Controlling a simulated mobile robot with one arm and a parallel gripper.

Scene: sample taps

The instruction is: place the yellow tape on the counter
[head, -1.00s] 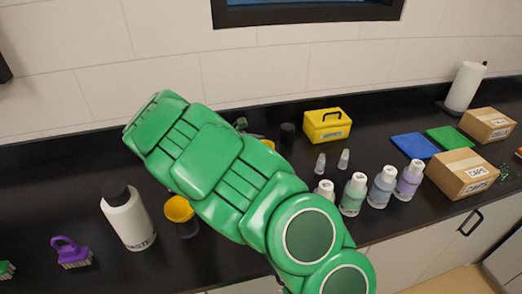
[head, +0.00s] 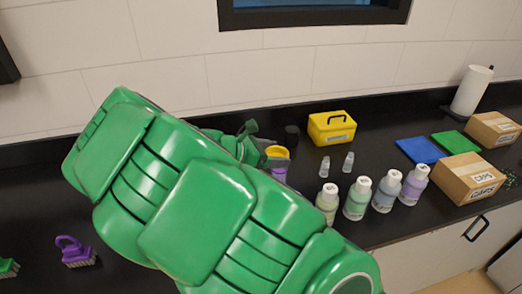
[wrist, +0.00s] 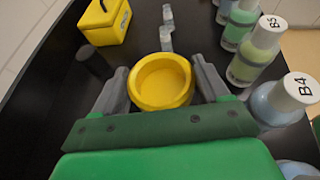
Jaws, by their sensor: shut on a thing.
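The yellow tape (wrist: 162,82) is a round yellow ring between the two grey fingers of my gripper (wrist: 160,70) in the wrist view. My gripper is shut on it. In the head view the yellow tape (head: 277,151) shows at the end of my green arm, beside my gripper (head: 268,158). The black counter (head: 310,237) lies below. I cannot tell how high the tape is above it. A purple thing (head: 279,174) shows just below the tape, partly hidden by my gripper.
A yellow case (head: 332,128) and a black cylinder (head: 292,138) stand behind. Two small clear vials (head: 336,164) and several capped bottles (head: 357,198) stand to the right. Blue and green mats (head: 420,150) and boxes (head: 466,179) lie farther right. A purple brush (head: 75,251) is at left.

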